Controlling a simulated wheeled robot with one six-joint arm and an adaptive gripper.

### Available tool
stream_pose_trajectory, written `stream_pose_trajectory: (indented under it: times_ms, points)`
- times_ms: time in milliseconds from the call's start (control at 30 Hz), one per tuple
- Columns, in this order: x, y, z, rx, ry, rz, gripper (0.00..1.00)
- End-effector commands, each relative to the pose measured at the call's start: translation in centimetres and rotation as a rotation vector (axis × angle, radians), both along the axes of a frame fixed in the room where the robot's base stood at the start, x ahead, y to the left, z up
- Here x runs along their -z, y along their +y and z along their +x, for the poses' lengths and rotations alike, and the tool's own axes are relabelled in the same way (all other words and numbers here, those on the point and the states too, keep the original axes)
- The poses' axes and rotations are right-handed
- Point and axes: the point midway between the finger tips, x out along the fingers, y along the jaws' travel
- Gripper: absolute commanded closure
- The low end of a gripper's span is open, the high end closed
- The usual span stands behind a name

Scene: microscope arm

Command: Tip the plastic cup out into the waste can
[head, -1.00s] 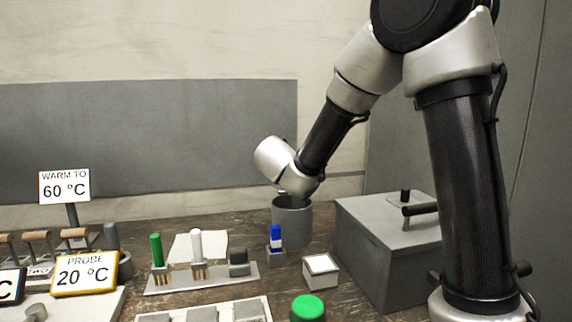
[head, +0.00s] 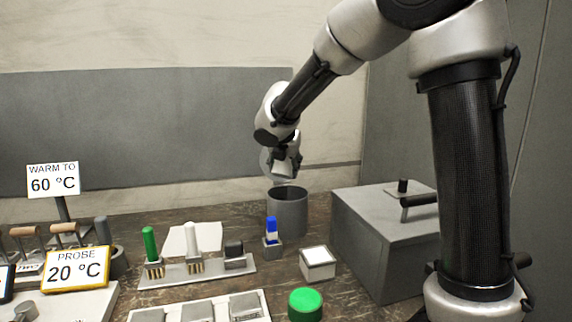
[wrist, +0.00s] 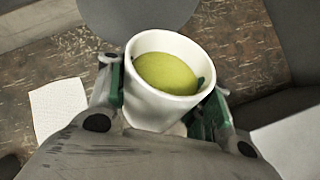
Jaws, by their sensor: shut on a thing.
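A white plastic cup (wrist: 158,105) is held between the green-padded fingers of my gripper (wrist: 164,92), which is shut on it. In the wrist view its mouth faces the camera, and a yellow-green mass (wrist: 166,73) shows inside. In the head view my gripper (head: 281,160) is above the grey waste can (head: 288,214), with a gap between them. The can stands open on the bench near the back wall. The cup is mostly hidden or too small to make out in the head view, so its exact tilt there is unclear.
A grey lidded box (head: 378,252) stands right of the can. A blue-capped vial (head: 271,230) and a white-topped block (head: 317,262) sit in front of it. A rack with a green tube (head: 150,245) and a green button (head: 305,304) are nearer.

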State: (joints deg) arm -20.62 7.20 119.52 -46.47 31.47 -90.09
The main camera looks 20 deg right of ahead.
Motion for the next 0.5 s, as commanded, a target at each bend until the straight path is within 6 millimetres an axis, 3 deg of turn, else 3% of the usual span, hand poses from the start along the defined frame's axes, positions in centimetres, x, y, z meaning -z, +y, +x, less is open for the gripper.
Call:
stream_pose_trajectory:
  times_ms: [500]
  points:
    - [1.4, 1.0, -0.9, 0.002, 0.315, 0.322, 0.74]
